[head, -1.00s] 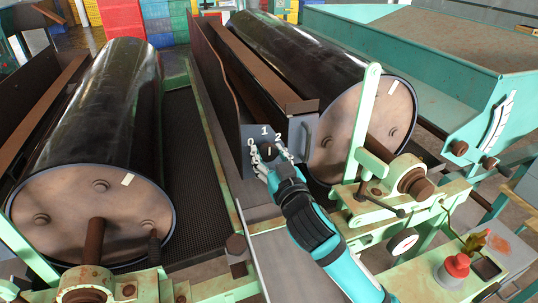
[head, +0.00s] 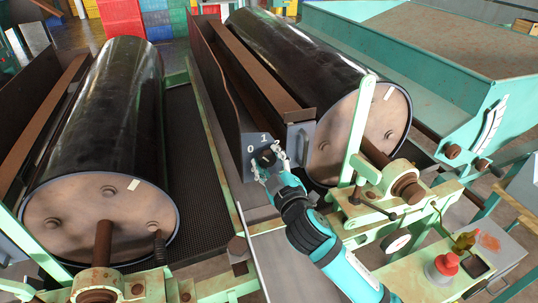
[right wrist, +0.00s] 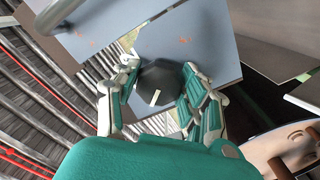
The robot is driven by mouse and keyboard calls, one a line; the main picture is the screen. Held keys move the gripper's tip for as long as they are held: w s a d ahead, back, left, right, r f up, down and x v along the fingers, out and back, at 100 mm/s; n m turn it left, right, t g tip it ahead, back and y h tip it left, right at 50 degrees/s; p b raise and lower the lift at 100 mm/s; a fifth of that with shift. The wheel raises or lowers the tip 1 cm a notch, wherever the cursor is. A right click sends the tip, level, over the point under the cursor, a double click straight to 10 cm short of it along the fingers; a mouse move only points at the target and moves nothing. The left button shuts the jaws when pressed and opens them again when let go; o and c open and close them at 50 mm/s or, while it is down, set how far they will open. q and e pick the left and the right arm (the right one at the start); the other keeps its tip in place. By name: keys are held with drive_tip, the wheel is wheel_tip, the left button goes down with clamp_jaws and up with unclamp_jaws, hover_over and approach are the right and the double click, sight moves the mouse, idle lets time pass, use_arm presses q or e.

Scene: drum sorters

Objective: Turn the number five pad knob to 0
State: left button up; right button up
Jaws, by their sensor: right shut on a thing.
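The dark knob (head: 265,158) sits on a grey number plate (head: 249,141) at the end of the rusty trough. The digits 0 and 1 show above it; the place of the 2 is covered by my fingers. My right gripper (head: 268,168) is shut on the knob, with a finger on either side. In the right wrist view, the dark faceted knob (right wrist: 160,84) with a white line on its face is between the two fingers of my right gripper (right wrist: 160,88). I cannot tell which digit the line points to. My left gripper is not in view.
A green upright lever (head: 357,130) and a green bearing block stand close right of my arm. A red button (head: 446,264) is at lower right. A dark mesh floor lies between the drums.

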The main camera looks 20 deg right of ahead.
drive_tip(key=shift+r+n+p, duration=0.1)
drive_tip(key=shift+n+p, duration=0.8)
drive_tip(key=shift+n, duration=1)
drive_tip(key=o, duration=1.2)
drive_tip(key=shift+s, duration=0.2)
drive_tip(key=s, duration=1.1)
drive_tip(key=shift+s+d, duration=0.25)
drive_tip(key=shift+s, duration=0.05)
